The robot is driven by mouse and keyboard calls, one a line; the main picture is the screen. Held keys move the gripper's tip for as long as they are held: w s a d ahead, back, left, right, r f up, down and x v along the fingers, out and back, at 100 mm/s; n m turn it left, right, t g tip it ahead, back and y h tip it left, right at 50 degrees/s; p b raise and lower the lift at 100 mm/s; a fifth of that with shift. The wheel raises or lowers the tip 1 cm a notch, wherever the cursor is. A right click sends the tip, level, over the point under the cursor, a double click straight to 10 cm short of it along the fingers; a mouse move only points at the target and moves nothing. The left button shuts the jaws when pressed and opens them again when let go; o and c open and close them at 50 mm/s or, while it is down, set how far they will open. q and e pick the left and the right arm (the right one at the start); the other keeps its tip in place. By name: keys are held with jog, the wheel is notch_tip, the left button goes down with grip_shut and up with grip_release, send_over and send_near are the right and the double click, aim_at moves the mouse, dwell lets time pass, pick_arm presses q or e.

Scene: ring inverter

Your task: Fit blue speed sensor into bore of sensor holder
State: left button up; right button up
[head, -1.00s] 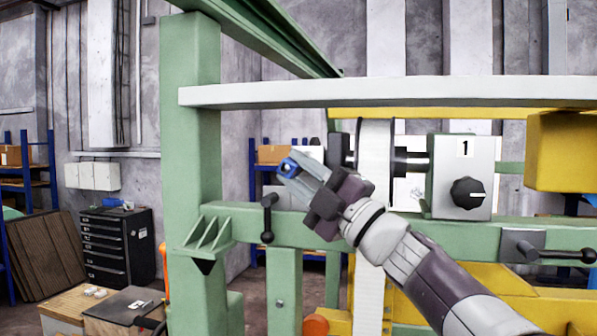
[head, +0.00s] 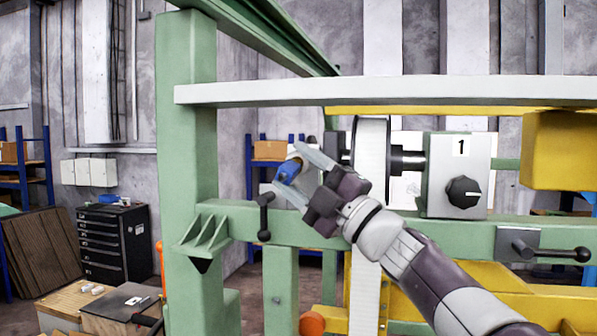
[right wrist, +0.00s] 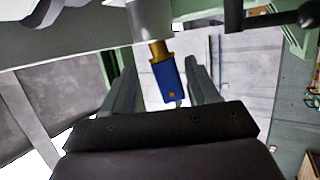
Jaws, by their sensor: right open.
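The blue speed sensor (head: 288,171) is between the spread fingers of my right gripper (head: 284,168) in the head view. In the right wrist view the blue sensor body (right wrist: 169,83) hangs from its brass-coloured end (right wrist: 158,52), which meets the grey cylindrical sensor holder (right wrist: 152,20) at the top. How deep the end sits in the bore is hidden. My right gripper is open, with a gap between the sensor and each finger. In the head view the holder is hard to make out behind the fingers. My left gripper is not in view.
A green frame post (head: 187,180) stands left of the gripper. A black clamp lever (head: 265,215) is just below it on the green crossbeam. A white rail (head: 380,92) runs above. A grey box marked 1 (head: 455,170) stands to the right.

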jog(key=b+v, duration=0.7)
jog(key=v, duration=0.5)
jog(key=shift+d, duration=0.2)
jog(key=shift+s+f, duration=0.15)
